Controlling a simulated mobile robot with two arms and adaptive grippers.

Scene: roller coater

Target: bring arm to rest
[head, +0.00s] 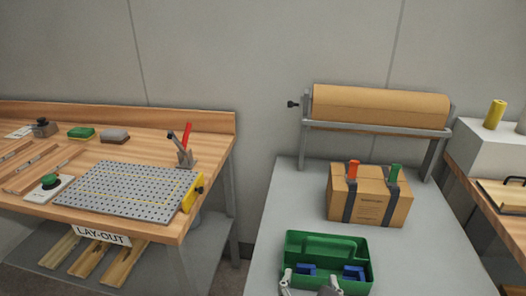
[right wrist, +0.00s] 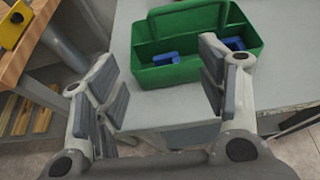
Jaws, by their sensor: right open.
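My right gripper (head: 308,284) shows at the bottom edge of the head view, in front of the green tote (head: 322,245). In the right wrist view the same gripper (right wrist: 163,88) has its two grey-padded fingers wide apart, with nothing between them. The green tote (right wrist: 185,28) lies beyond the fingertips there, on the grey table. My left gripper is in neither view.
The grey table (head: 290,190) also holds a cardboard box (head: 370,212) with two dark straps, below a brown paper roll (head: 380,106). Blue parts (head: 353,272) lie in the tote. A wooden bench (head: 215,150) with a perforated plate (head: 125,190) stands left, across a gap.

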